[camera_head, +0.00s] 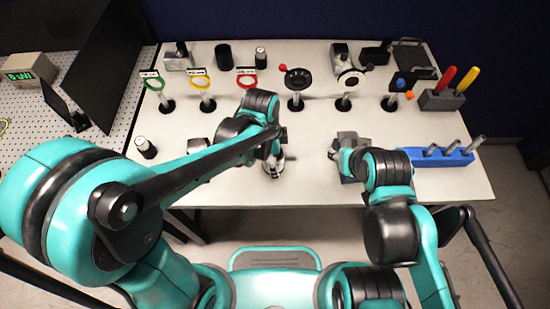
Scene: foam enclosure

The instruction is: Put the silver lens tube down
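My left gripper (274,152) is low over the middle of the table and points down. A small silver piece with dark parts (273,168), possibly the silver lens tube, shows right at its fingertips. The gripper hides most of it, and I cannot tell whether the fingers are closed on it or whether it touches the table. My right gripper (338,154) is beside a grey block-like object (350,141) right of centre. The arm partly covers that object, and the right fingers are too small to read.
The white table (310,185) is clear near its front middle. Behind stand green (154,83), yellow (200,82) and red (247,80) ring holders and a black wheel (298,79). A blue rack (450,158) with silver rods is at right. A black-and-silver cylinder (145,148) stands at left.

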